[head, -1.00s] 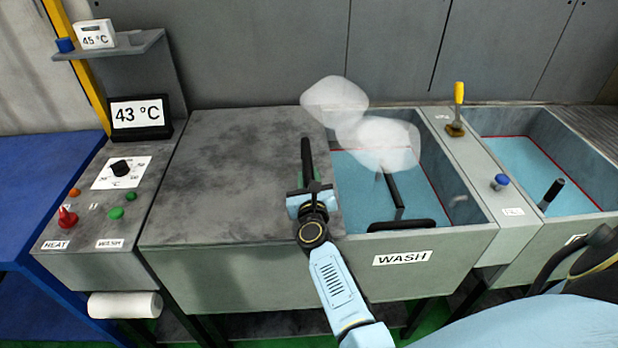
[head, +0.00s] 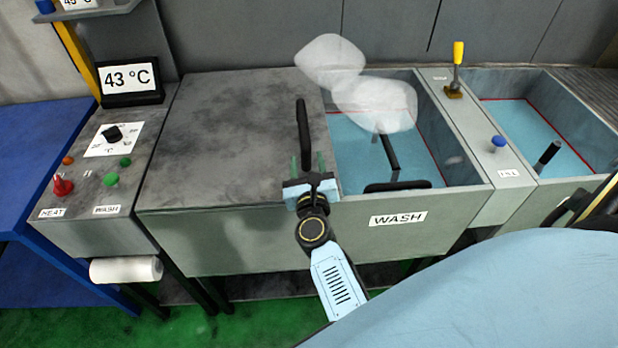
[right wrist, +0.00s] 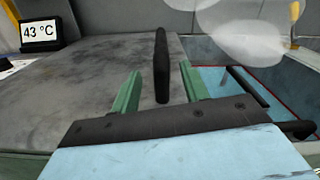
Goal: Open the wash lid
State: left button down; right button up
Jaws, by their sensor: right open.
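The wash lid (head: 225,140) is a flat grey mottled plate left of the open part of the wash tank (head: 455,203). Its long black handle (head: 303,130) stands near the lid's right edge and also shows in the right wrist view (right wrist: 161,62). My right gripper (head: 308,163) is open at the near end of the handle. In the right wrist view its green fingers (right wrist: 160,84) appear on either side of the handle, with gaps on both sides. How deep the handle sits between them is unclear. My left gripper is not in view.
Whitish translucent blobs (head: 372,103) hang over the tank's blue interior. A panel with a red knob (head: 63,185) and a 43 °C display (head: 131,79) stands left. A yellow-handled lever (head: 457,58) and blue knob (head: 498,143) sit right, beside a second tank (head: 530,122).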

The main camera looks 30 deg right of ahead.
jog(key=v, duration=0.5)
jog(key=shift+b, duration=0.3)
